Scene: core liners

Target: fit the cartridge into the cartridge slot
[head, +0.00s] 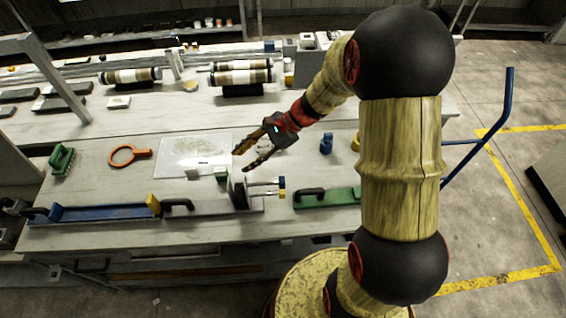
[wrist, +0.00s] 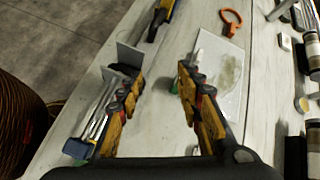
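My gripper (head: 241,159) is open and empty above the bench, behind a dark upright bracket (head: 239,194). In the wrist view its fingers (wrist: 160,76) are spread apart, with bare bench between them. The bracket has a grey plate (wrist: 125,58) and metal rods (head: 265,194) running right to blue and yellow ends. Left of it lies a long blue rail (head: 105,213) with a yellow block (head: 153,205) and black handles. Right of it lies a green bar (head: 340,196) with a black handle. I cannot tell which piece is the cartridge or where its slot is.
A clear sheet (head: 190,152) lies behind the bracket, near a small green block (head: 221,174). An orange ring tool (head: 122,156) and a green brush (head: 62,160) lie left. Striped cylinders (head: 238,76) rest on stands at the back. Bare bench separates these.

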